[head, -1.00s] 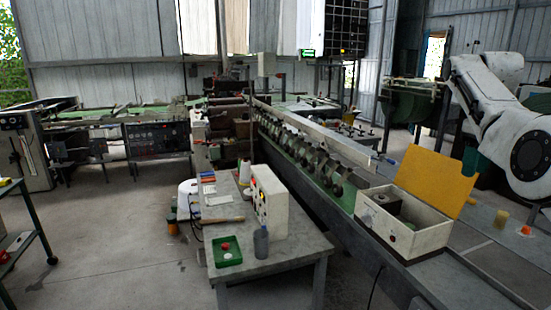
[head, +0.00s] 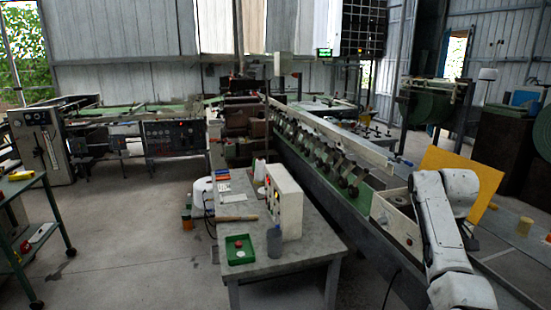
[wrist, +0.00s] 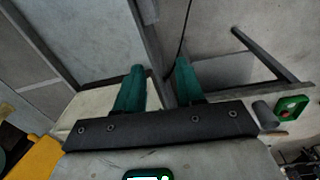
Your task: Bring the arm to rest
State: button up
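My gripper (wrist: 160,66) shows in the wrist view, with its two green fingers apart and nothing between them. In the head view my white arm is bent at the lower right, in front of the white box (head: 389,220) with the raised yellow lid (head: 461,178). I cannot make out the gripper in the head view. In the wrist view the yellow lid (wrist: 38,160) is at the lower left, and the white box (wrist: 72,108) is partly hidden behind the gripper.
A grey bench (head: 285,262) holds a green tray (head: 240,258) with a red item, a grey cup (head: 274,243) and a control box (head: 284,203). A long machine (head: 335,165) runs beside it. A green cart (head: 35,235) stands left. The floor between is clear.

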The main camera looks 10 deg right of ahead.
jog(key=s+a+f, duration=0.7)
jog(key=f, duration=0.3)
jog(key=s+a+f, duration=0.7)
jog(key=a+f, duration=0.1)
jog(key=f, duration=0.2)
jog(key=s+a, duration=0.5)
jog(key=s, duration=0.6)
jog(key=s+a+f+b, duration=0.1)
jog(key=s+a, duration=0.5)
jog(key=s, duration=0.6)
jog(key=shift+s+t+y, duration=0.3)
